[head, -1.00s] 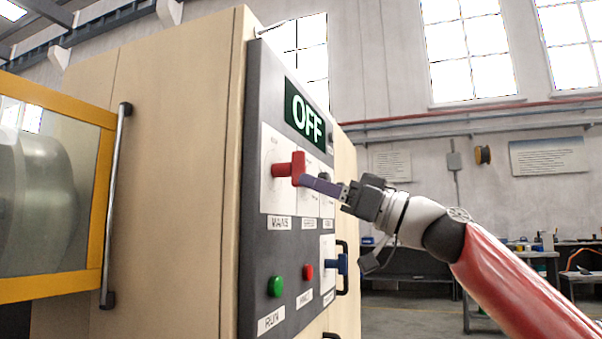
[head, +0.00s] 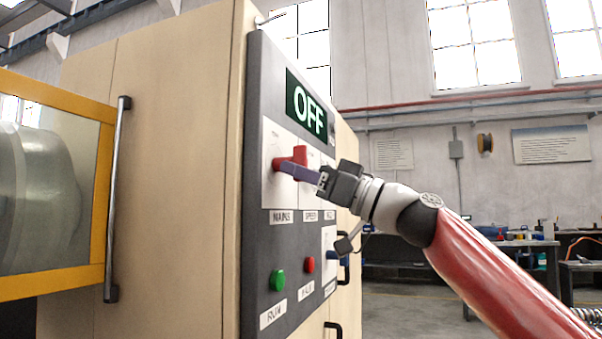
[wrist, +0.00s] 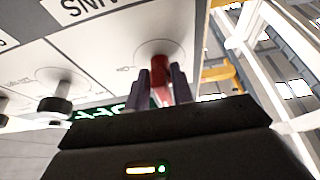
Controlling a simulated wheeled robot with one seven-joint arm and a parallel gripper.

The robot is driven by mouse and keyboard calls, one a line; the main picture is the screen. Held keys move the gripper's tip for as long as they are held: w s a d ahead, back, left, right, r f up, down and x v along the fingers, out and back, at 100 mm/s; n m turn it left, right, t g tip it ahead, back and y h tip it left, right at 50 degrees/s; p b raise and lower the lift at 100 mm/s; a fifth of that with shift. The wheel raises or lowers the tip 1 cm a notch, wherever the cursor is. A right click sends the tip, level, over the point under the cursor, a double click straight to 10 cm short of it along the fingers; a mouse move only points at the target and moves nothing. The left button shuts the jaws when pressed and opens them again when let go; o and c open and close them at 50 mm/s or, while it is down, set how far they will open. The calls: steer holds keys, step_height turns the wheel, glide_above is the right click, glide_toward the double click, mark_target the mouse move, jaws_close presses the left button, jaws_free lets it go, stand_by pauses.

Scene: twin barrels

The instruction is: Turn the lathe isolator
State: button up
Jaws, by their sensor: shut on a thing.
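The isolator is a red handle (head: 299,155) on a white plate above the MAINS label (head: 282,217), on the lathe's dark control panel (head: 262,240). The green display (head: 306,106) above it reads OFF. My gripper (head: 284,169) reaches in from the right, and its purple fingers are at the handle. In the wrist view, the red handle (wrist: 159,70) stands between the two fingers (wrist: 165,88), which are shut on it. The fingers cover part of the handle in the head view.
A black knob (wrist: 55,104) sits beside the isolator in the wrist view. A yellow-framed guard (head: 107,190) stands left. Open floor lies right of the cabinet.

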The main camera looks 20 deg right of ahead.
steer(key=shift+f+m+t+h+b, duration=0.1)
steer(key=shift+m+t+h+b, duration=0.2)
steer(key=shift+m+b, duration=0.2)
steer(key=m+b, duration=0.1)
steer(key=m, duration=0.1)
steer(key=m+t+h+b, duration=0.1)
steer(key=m, duration=0.1)
steer(key=shift+s+a, duration=0.2)
steer(key=m+h, duration=0.2)
steer(key=m, duration=0.3)
steer(key=r+m+h, duration=0.1)
steer(key=m+h, duration=0.1)
steer(key=m, duration=0.4)
steer(key=s+r+m+h+p, duration=0.1)
steer(key=m+h, duration=0.1)
steer(key=m, duration=0.3)
steer(key=shift+a+t+h, duration=0.3)
steer(key=shift+t+h, duration=0.1)
steer(key=shift+m+p, duration=0.3)
steer(key=shift+m, duration=0.4)
steer(key=shift+f, duration=0.1)
